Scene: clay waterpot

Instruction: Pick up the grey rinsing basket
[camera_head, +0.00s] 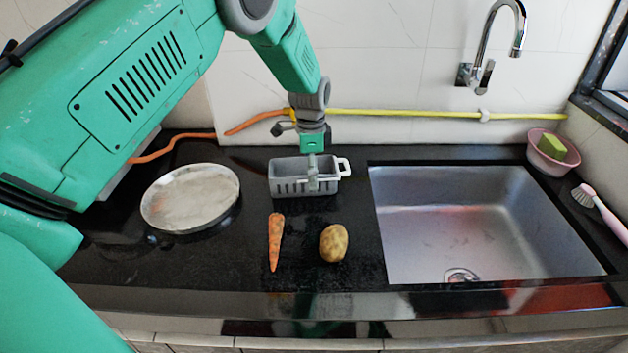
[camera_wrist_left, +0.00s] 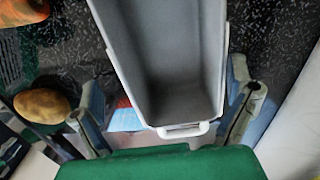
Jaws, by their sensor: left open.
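The grey rinsing basket (camera_head: 289,178) stands upright on the black counter, left of the sink, with a white handle at its right end. It fills the middle of the left wrist view (camera_wrist_left: 170,50), where it looks empty. My left gripper (camera_head: 313,180) points down at the basket's handle end. In the wrist view its fingers (camera_wrist_left: 168,108) are spread, one on each side of the basket. I cannot tell whether they touch its walls. My right gripper is in neither view.
A carrot (camera_head: 275,242) and a potato (camera_head: 334,242) lie in front of the basket. A round metal plate (camera_head: 190,198) is to the left. The sink (camera_head: 470,235) is to the right, with a pink bowl (camera_head: 545,160) and a brush (camera_head: 603,213) beyond it. The wall stands close behind.

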